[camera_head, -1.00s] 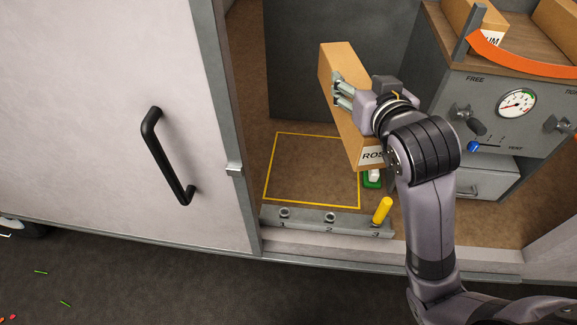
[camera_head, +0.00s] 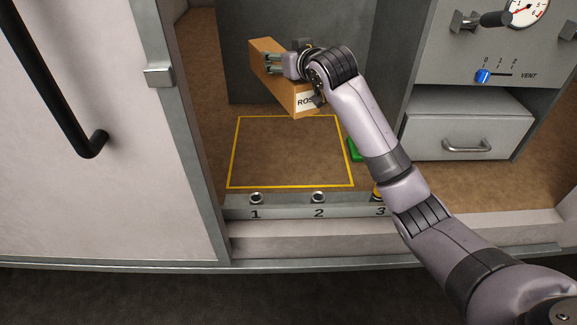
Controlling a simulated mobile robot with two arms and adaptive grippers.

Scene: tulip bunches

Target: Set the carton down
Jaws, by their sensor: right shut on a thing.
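The carton (camera_head: 271,76) is a long brown cardboard box with a white label that reads "ROS", partly covered by my arm. My right gripper (camera_head: 272,64) is shut on it. It holds the carton tilted, apparently above the floor behind the yellow outlined rectangle (camera_head: 290,152). That rectangle is bare. I cannot tell how high the carton's lower end is above the floor. My left gripper is not in view.
A grey strip (camera_head: 287,207) numbered 1, 2 and 3 runs along the front sill. A green thing (camera_head: 355,149) is half hidden behind my arm. A grey cabinet with a drawer (camera_head: 467,140) stands right, and a white door (camera_head: 90,170) with a black handle left.

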